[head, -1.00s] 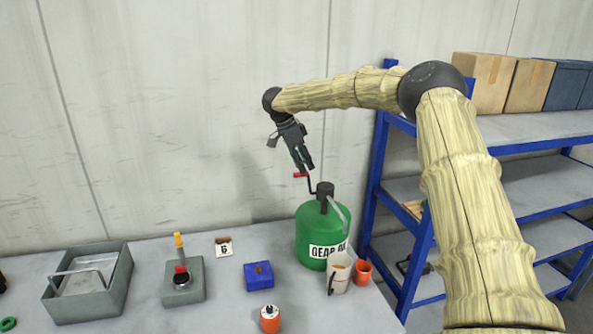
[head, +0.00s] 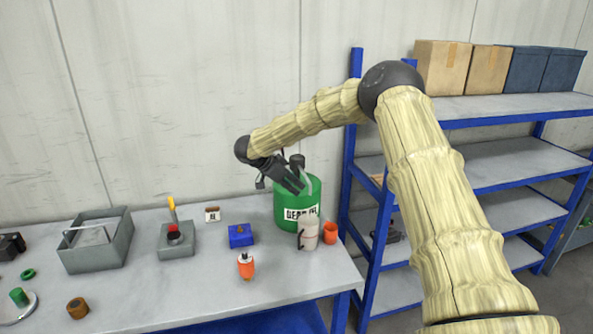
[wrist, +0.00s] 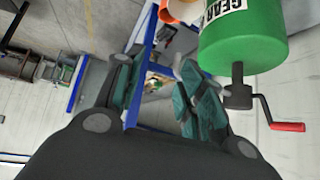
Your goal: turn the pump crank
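The green gear oil drum (head: 312,192) stands upright at the right end of the bench. A dark pump (head: 297,160) sits on its top. The pump crank (wrist: 267,109), a bent dark rod with a red handle (wrist: 288,127), shows in the wrist view to the right of the fingers. In the head view the gripper and wrist hide the crank. My gripper (head: 298,188) is beside the drum's top, on its left front side. In the wrist view my gripper (wrist: 158,80) has its fingers apart with nothing between them, clear of the crank.
A white jug (head: 309,234) and an orange cup (head: 330,232) stand before the drum. A blue block (head: 241,235), an orange bottle (head: 246,266) and a grey tray (head: 122,244) are further left. A blue-framed shelf (head: 480,175) stands right of the bench.

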